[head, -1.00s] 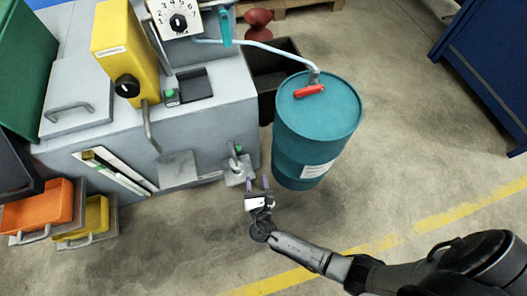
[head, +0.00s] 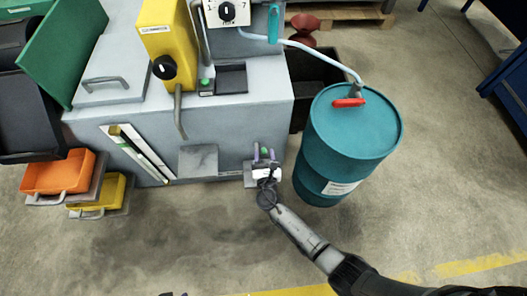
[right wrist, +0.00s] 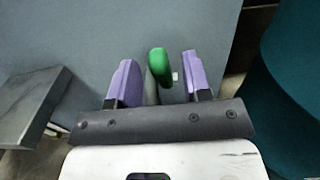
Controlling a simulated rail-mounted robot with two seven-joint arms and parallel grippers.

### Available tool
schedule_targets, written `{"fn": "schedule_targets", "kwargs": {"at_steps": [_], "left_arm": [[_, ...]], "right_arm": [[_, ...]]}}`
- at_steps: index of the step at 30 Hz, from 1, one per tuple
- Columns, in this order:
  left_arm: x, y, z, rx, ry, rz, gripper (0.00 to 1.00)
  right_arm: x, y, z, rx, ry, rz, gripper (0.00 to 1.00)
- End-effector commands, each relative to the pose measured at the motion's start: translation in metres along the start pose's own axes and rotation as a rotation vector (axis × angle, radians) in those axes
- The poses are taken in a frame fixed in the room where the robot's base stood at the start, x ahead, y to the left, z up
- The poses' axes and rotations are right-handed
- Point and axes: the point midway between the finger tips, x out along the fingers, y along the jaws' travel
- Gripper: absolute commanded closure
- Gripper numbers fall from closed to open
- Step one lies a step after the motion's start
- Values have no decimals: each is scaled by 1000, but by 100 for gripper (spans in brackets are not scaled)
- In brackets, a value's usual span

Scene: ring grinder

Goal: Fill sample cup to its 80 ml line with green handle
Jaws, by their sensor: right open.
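The green handle (right wrist: 160,66) stands upright on the front of the grey machine in the right wrist view. It lies between the two purple fingers of my right gripper (right wrist: 160,80), with a gap on each side. In the head view the green handle (head: 264,152) is a small spot at the tips of my right gripper (head: 265,156). The gripper is open. A small grey ledge (head: 249,176) sits below the handle, partly hidden by the gripper. I cannot make out a sample cup or its 80 ml line. My left gripper is not in view.
A teal drum (head: 350,135) with a red lever (head: 349,102) stands close right of my gripper. The grey machine (head: 265,110) carries a yellow unit (head: 166,40) and a bare plate (head: 198,161). Orange (head: 58,174) and yellow bins (head: 97,195) are left. The front floor is clear.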

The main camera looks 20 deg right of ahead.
Motion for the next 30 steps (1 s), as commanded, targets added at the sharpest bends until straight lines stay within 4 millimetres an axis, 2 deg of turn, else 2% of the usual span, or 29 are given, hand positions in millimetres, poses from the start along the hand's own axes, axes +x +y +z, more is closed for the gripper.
{"fn": "schedule_targets", "kwargs": {"at_steps": [7,19,30], "left_arm": [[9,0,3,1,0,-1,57],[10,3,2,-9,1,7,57],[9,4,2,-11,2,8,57]], "right_arm": [[20,0,-1,0,0,0,55],[24,0,0,0,0,0,55],[24,0,0,0,0,0,90]]}}
